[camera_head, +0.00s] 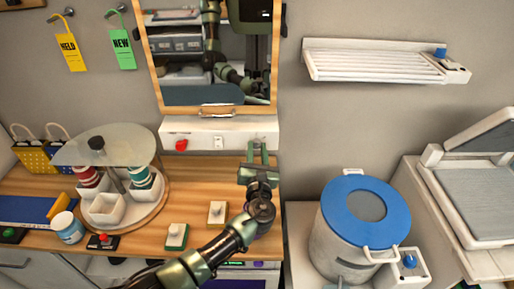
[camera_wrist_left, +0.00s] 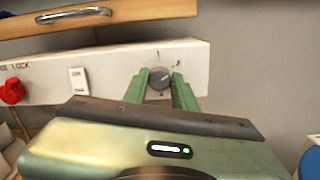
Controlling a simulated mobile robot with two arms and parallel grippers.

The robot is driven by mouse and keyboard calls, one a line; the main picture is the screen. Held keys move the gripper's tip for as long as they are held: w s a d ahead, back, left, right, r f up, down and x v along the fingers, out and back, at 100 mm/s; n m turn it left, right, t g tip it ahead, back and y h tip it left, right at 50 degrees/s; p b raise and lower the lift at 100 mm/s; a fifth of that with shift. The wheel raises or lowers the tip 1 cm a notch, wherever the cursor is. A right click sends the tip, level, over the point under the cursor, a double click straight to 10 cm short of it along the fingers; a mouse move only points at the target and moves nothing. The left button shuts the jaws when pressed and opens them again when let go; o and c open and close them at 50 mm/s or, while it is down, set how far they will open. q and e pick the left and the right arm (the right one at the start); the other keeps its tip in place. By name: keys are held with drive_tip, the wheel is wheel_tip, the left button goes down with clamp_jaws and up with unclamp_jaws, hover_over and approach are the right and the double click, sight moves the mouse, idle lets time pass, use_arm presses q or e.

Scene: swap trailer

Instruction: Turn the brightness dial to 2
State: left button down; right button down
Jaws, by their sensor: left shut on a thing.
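The grey round brightness dial (camera_wrist_left: 159,79) is on the right part of the white panel (camera_wrist_left: 110,66) under the mirror. Small marks surround it, too small to read, so I cannot tell its setting. The panel also shows in the head view (camera_head: 200,131). My left gripper (camera_head: 257,150) reaches up to the panel's right end and hides the dial in the head view. In the left wrist view its green fingers (camera_wrist_left: 159,84) stand on either side of the dial, shut on it. My right gripper is not directly in view.
A red knob (camera_wrist_left: 12,91) and an ON switch (camera_wrist_left: 78,80) share the panel, left of the dial. The mirror (camera_head: 190,70) hangs above. A glass-topped carousel (camera_head: 140,215) stands left; a blue-lidded pot (camera_head: 350,235) stands right of my arm.

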use_arm(q)
drive_tip(key=shift+f, duration=0.1)
idle(0.3)
drive_tip(key=c, duration=1.1)
unclamp_jaws()
drive_tip(key=shift+c, duration=0.2)
drive_tip(key=shift+s, duration=0.1)
drive_tip(key=s+b, duration=0.1)
drive_tip(key=s, duration=0.6)
drive_tip(key=shift+s+d+f, duration=0.15)
drive_tip(key=shift+s+f, duration=0.05)
drive_tip(key=shift+s, duration=0.15)
